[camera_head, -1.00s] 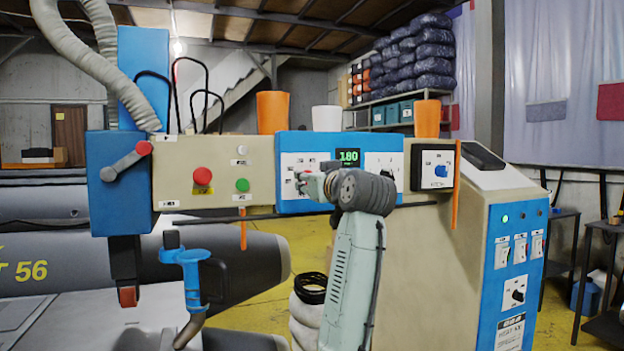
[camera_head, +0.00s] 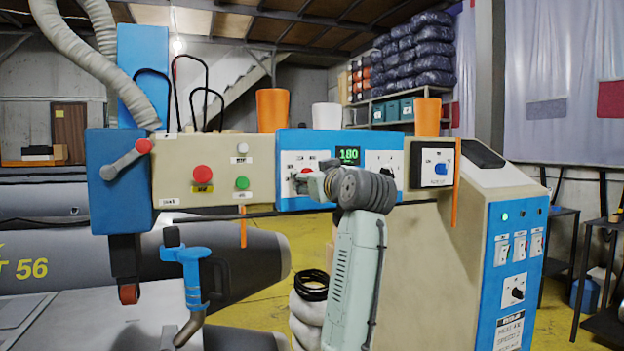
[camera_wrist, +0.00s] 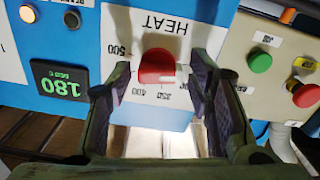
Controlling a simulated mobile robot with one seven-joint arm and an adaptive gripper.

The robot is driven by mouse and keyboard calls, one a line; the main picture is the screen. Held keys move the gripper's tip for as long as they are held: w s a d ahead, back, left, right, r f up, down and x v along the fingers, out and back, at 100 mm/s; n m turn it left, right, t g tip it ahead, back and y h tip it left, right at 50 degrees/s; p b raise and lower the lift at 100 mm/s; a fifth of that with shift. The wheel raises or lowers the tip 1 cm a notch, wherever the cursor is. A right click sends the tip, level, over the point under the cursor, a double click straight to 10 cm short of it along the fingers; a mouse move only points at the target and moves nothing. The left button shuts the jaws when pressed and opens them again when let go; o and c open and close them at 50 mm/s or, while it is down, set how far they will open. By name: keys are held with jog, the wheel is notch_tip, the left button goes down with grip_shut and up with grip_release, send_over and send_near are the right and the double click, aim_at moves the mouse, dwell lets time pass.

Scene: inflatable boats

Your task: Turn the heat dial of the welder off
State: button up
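The red heat dial (camera_wrist: 157,66) sits on a white plate marked HEAT with numbers around it, upside down in the wrist view. In the head view the dial (camera_head: 307,171) shows as a bit of red on the blue panel, partly behind my gripper (camera_head: 298,181). My gripper is open, with one dark finger on each side of the dial in the wrist view (camera_wrist: 164,88). I see a gap on both sides; contact cannot be made out. The welder's blue panel (camera_head: 376,199) has a green display reading 180 (camera_head: 348,155).
To the left on the beige panel are a red button (camera_head: 203,174) and a green button (camera_head: 242,183). To the right is a blue knob (camera_head: 441,169) on a white plate. Orange cups (camera_head: 272,110) stand on top. A blue-handled tool (camera_head: 187,267) is at lower left.

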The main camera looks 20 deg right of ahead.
jog(key=shift+o, duration=0.5)
jog(key=s, duration=1.2)
jog(key=shift+d, duration=0.2)
